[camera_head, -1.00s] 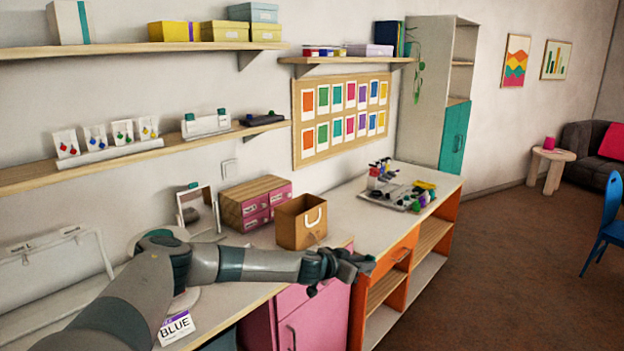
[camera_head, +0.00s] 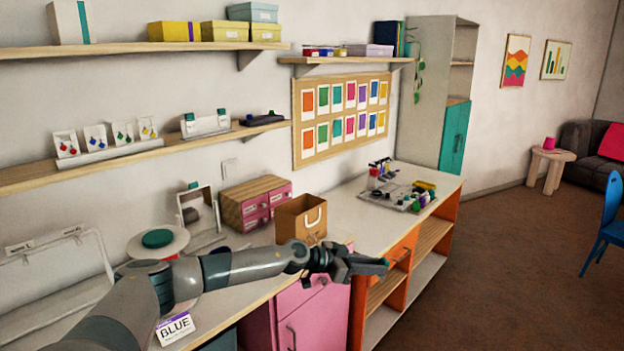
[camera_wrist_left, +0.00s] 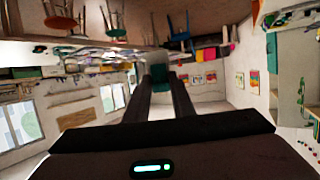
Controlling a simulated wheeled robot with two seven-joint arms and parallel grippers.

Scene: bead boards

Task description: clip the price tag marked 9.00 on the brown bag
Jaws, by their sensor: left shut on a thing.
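The brown bag (camera_head: 290,228) stands upright and open on the white counter, its pale handle on the side facing right. My left gripper (camera_head: 375,265) is in front and to the right of the bag, apart from it, over the counter's front edge. Its fingers (camera_wrist_left: 160,85) are shut on a small teal thing (camera_wrist_left: 158,74) at their tips. This looks like the clip of a price tag, but no tag face or number can be read. Teal clips also show on a white holder (camera_head: 206,126) on the lower shelf. My right gripper is not in view.
A wooden box with pink drawers (camera_head: 255,203) stands behind and left of the bag. A tray of beads and tools (camera_head: 405,203) lies on the counter to the right. A mirror (camera_head: 197,209) and a card marked BLUE (camera_head: 175,328) are on the left. Clear counter lies right of the bag.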

